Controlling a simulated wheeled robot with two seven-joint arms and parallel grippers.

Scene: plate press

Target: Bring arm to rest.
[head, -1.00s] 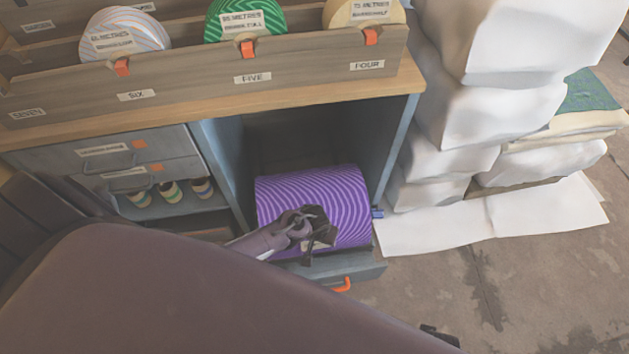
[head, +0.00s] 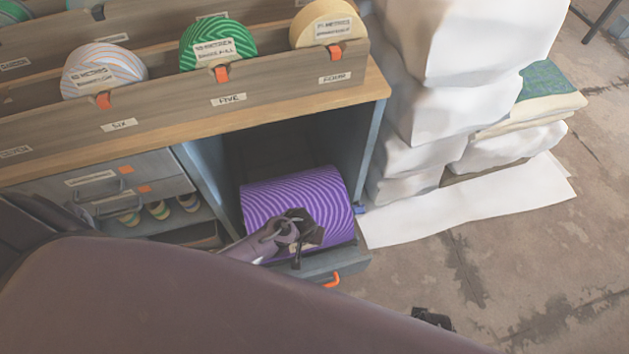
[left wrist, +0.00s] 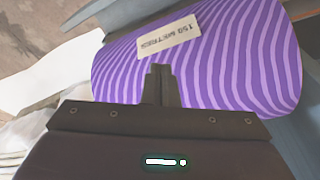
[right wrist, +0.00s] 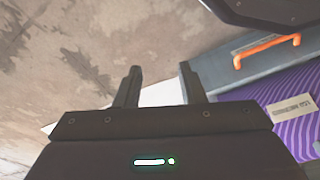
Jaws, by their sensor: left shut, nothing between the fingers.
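My left gripper (head: 298,243) is shut and empty in front of the purple striped roll (head: 290,188) in the cabinet's open lower bay. In the left wrist view its fingertips (left wrist: 160,72) are together before the roll, just below its white label (left wrist: 168,38); whether they touch the roll I cannot tell. My right gripper (right wrist: 158,80) is open and empty in the right wrist view, over the concrete floor. Only a dark bit of it shows in the head view (head: 432,318), near the bottom edge.
An open drawer front (head: 318,268) with an orange handle (head: 330,281) juts out below the roll. Labelled rolls (head: 218,50) stand in racks above the wooden top. White stacks (head: 440,90) stand at right, with a white sheet (head: 470,208) on the floor. The floor at lower right is clear.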

